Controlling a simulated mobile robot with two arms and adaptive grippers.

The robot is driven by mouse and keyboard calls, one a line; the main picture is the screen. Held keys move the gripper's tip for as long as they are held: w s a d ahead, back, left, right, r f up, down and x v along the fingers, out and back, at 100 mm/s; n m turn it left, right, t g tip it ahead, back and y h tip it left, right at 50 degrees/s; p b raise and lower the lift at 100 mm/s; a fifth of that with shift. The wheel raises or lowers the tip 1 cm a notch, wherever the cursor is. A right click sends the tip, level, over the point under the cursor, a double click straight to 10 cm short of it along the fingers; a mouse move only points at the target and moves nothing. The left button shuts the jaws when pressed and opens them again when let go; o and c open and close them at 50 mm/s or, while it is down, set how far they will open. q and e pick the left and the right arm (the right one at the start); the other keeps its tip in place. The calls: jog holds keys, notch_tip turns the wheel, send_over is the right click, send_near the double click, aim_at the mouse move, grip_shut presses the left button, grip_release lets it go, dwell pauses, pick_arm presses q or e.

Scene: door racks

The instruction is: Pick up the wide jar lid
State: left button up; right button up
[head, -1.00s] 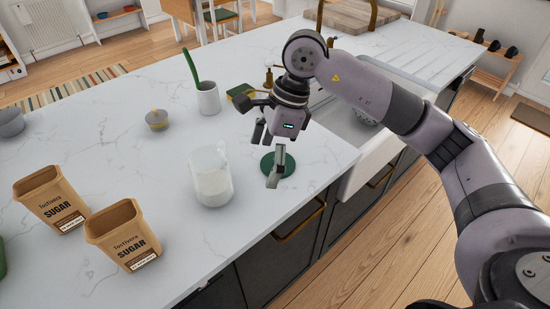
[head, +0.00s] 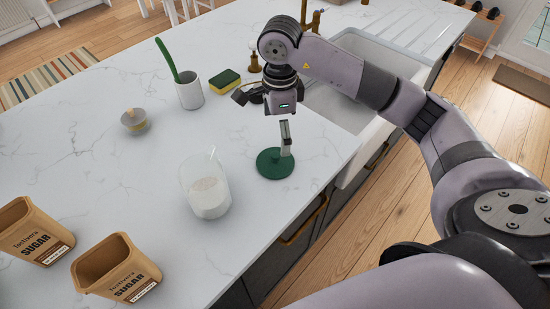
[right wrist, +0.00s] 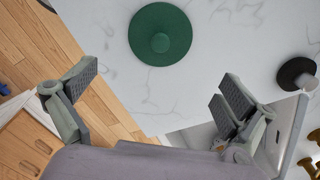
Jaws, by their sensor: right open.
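The wide jar lid is a green disc with a round knob (head: 270,166). It lies flat on the white counter near its front edge, beside the glass jar. In the right wrist view the lid (right wrist: 150,45) is whole at the top centre, beyond the fingertips. My right gripper (head: 286,146) points down over the lid's right part in the head view. Its two fingers (right wrist: 160,90) are wide apart with nothing between them. One finger hides a little of the lid in the head view. My left gripper is not in view.
A glass jar with pale contents (head: 208,194) stands left of the lid. Two sugar bags (head: 118,272) are at lower left. A small lidded pot (head: 134,122), a white cup (head: 189,92) and a sponge (head: 225,83) stand farther back. The sink (head: 335,108) is behind right.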

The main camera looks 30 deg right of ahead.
aim_at(279, 156)
notch_tip(279, 156, down, 4)
jog(key=shift+f+p, duration=0.15)
jog(key=shift+p, duration=0.35)
jog(key=shift+f, duration=0.25)
notch_tip(279, 156, down, 4)
jog(key=shift+a+r+p, duration=0.15)
jog(key=shift+p, duration=1.1)
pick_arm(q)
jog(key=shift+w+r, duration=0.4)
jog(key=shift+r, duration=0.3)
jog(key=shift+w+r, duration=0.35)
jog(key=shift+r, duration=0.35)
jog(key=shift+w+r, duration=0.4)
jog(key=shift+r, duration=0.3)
pick_arm(e)
jog(key=shift+f, duration=0.55)
jog(key=shift+c, duration=0.6)
jog(key=c, duration=0.8)
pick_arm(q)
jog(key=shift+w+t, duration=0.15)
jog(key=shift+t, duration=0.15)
pick_arm(e)
jog(key=shift+s, duration=0.3)
jog(key=c, duration=0.8)
